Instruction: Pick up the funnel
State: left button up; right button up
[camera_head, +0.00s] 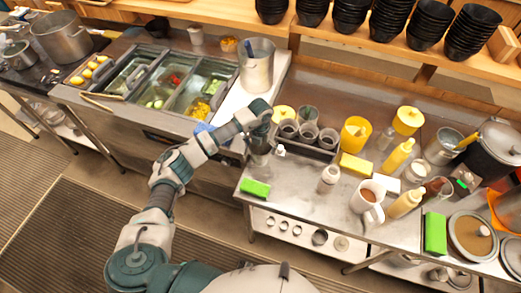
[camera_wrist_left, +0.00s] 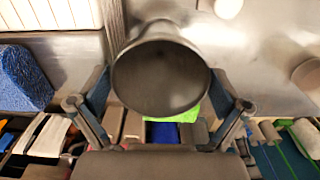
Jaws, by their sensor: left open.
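The funnel (camera_wrist_left: 160,76) is a grey metal cone with a round, wide mouth facing the camera in the left wrist view. My left gripper (camera_wrist_left: 161,92) is open, with one finger on each side of the funnel. I cannot tell whether either finger touches it. In the head view my left gripper (camera_head: 259,141) is over the left end of the steel counter (camera_head: 295,190), and the funnel there is mostly hidden by the gripper and hard to make out. My right gripper is not in view.
A green block (camera_head: 255,188) lies near the counter's front edge. A rack of grey cups (camera_head: 308,134) stands right of my left gripper. A tall metal container (camera_head: 256,68) stands behind it. Yellow bottles and a white mug (camera_head: 367,201) crowd the right. A blue cloth-like item (camera_wrist_left: 22,78) is at left.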

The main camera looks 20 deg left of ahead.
pick_arm(q)
jog(key=c, duration=0.5)
